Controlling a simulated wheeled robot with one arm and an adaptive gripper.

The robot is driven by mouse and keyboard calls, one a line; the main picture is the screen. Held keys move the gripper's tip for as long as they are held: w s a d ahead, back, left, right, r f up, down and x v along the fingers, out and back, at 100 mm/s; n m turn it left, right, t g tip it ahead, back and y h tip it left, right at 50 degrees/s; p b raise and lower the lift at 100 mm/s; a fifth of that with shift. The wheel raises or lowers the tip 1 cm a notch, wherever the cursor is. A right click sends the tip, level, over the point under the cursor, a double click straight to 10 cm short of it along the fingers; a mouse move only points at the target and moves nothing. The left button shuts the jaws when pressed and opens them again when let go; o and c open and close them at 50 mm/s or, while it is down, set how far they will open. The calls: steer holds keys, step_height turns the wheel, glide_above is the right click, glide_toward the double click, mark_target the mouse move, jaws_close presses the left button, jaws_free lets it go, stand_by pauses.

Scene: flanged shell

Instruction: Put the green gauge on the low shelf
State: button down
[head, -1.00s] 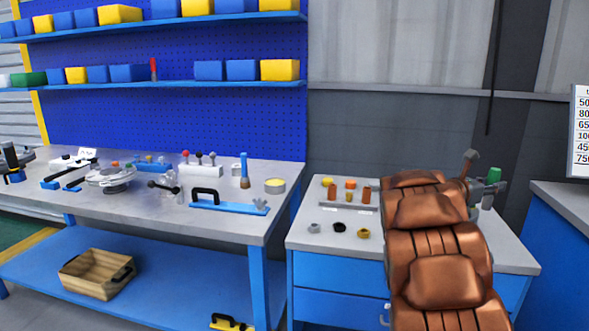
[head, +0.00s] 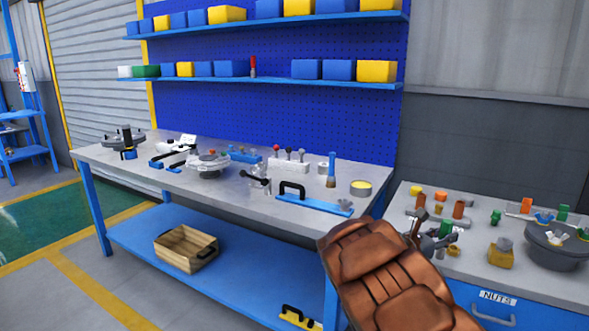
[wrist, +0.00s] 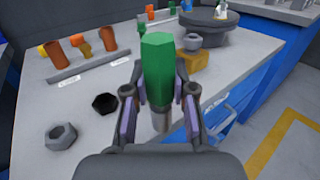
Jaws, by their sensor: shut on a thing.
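The green gauge, with a green hexagonal top and a grey cylindrical lower part, is upright between my gripper's fingers in the wrist view (wrist: 158,62). My gripper (wrist: 160,102) is shut on it, above the grey top of the side cabinet. In the head view the gauge (head: 446,228) shows small beside my gripper (head: 436,240), partly hidden by my brown arm. The low shelf (head: 235,268) is the blue board under the long workbench, left of my arm.
A wooden crate (head: 184,250) stands on the low shelf, and a yellow and black item (head: 298,318) is at its front right. The workbench top (head: 225,185) above holds tools and fixtures. The cabinet holds nuts (wrist: 61,137), orange pieces and a round grey fixture (head: 556,247). Much of the low shelf is bare.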

steer(key=s+a+f+n+t+y, duration=0.1)
steer(key=a+f+n+t, duration=0.15)
steer(key=a, duration=1.05)
steer(key=s+a+f+n+t+y, duration=0.15)
steer(key=a+f, duration=0.25)
steer(key=a, duration=0.9)
step_height(320, 180, down, 5)
steer(key=t+b, duration=0.1)
steer(key=b, duration=0.4)
step_height(320, 180, up, 14)
steer(key=p, duration=2.1)
steer(key=shift+w+p, duration=0.3)
steer(key=shift+p, duration=0.1)
step_height(320, 180, up, 13)
steer(key=w+n+t+y, duration=0.2)
steer(key=n+t+y, duration=0.4)
steer(key=y, duration=0.3)
steer(key=shift+w+r+n, duration=0.2)
steer(key=shift+w+n, duration=0.1)
